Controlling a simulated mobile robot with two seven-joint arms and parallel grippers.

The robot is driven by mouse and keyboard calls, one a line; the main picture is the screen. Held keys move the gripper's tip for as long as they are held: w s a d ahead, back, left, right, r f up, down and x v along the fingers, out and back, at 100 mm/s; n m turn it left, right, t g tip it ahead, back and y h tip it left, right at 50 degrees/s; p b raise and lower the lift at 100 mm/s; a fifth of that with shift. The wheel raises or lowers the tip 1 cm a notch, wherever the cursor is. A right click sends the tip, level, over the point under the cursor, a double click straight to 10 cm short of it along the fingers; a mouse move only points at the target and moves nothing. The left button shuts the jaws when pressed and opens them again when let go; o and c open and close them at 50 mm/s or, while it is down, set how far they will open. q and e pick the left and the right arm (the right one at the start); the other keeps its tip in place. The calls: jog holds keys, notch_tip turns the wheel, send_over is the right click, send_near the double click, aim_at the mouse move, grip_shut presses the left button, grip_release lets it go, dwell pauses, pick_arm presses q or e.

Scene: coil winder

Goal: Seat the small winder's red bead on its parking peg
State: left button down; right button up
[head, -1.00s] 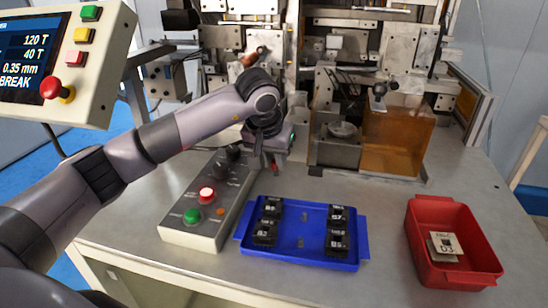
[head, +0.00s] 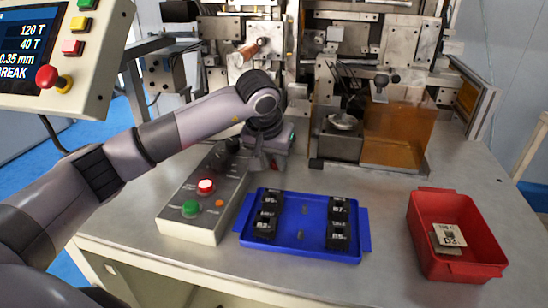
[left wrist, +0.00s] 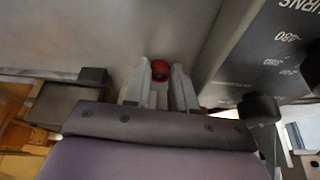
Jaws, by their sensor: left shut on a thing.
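The red bead (left wrist: 160,69) shows in the left wrist view, between the two grey fingertips of my left gripper (left wrist: 160,86), which is shut on it. In the head view my left gripper (head: 268,160) hangs low over the table, between the control box and the machine, pointing down. The bead is hidden there. The machine's small front unit (head: 343,135) with a round metal top stands to the right of the gripper. I cannot make out the parking peg in either view. My right gripper is not in view.
A grey control box (head: 205,207) with lit buttons lies just left of the gripper. A blue tray (head: 300,250) with black labelled parts lies in front. A red bin (head: 455,265) is at the right. An amber guard (head: 398,140) stands on the machine. Table between tray and bin is clear.

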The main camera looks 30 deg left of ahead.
pick_arm(q)
jog(key=shift+f, duration=0.1)
jog(key=c, duration=0.8)
grip_release()
jog(key=shift+c, duration=0.2)
